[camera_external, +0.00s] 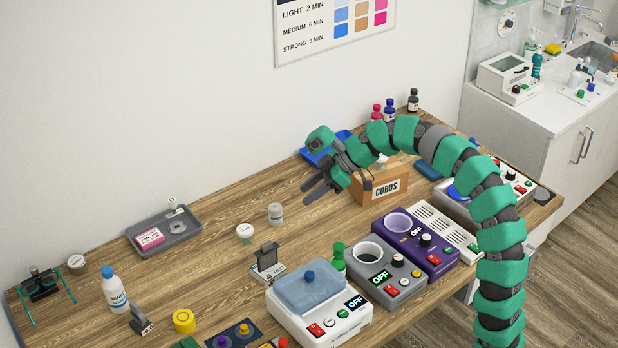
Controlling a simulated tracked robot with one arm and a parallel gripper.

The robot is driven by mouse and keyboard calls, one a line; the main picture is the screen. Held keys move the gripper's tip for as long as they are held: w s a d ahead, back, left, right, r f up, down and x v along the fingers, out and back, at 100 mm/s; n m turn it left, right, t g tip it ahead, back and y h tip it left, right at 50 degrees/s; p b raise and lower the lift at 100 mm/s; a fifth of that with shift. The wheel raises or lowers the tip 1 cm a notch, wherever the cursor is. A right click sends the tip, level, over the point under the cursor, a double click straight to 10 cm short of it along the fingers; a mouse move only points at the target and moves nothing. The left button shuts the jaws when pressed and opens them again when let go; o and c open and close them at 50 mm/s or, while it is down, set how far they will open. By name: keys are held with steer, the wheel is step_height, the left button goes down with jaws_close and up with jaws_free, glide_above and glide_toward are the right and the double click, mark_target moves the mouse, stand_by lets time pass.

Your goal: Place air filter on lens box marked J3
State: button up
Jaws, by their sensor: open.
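My gripper (313,190) is open and empty above the back middle of the wooden table, just left of the cardboard box. I cannot pick out the air filter for sure. A yellow round part (183,320) with a ring-shaped top lies at the front left. I can read no J3 mark. Small labelled things are a pink box (150,238) in a grey tray (177,241), a dark grey upright piece (267,256) with a pale label at the middle, and a grey clip-like piece (139,319) at the front left. Their labels are too small to read.
A cardboard box (367,190) marked CORDS stands right of my gripper. Machines, including a purple one (436,256) and a white one (345,328), line the front right. The table's left middle has bare wood.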

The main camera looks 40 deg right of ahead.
steer(key=s+d+r+m+t+h, duration=0.3)
steer(key=s+r, duration=0.1)
steer(key=r, duration=0.5)
steer(key=s+d+r+m+t+h, duration=0.2)
steer(key=s+d+r+m+t, duration=0.2)
steer(key=r, duration=0.5)
steer(key=s+d+r+m+t+h, duration=0.3)
steer(key=s+r, duration=0.3)
steer(key=r, duration=0.3)
steer(key=shift+s+d+r+m+t+h, duration=0.15)
steer(key=shift+s+d+m+t+h, duration=0.2)
steer(key=shift+d+m, duration=0.4)
steer(key=shift+w, duration=0.1)
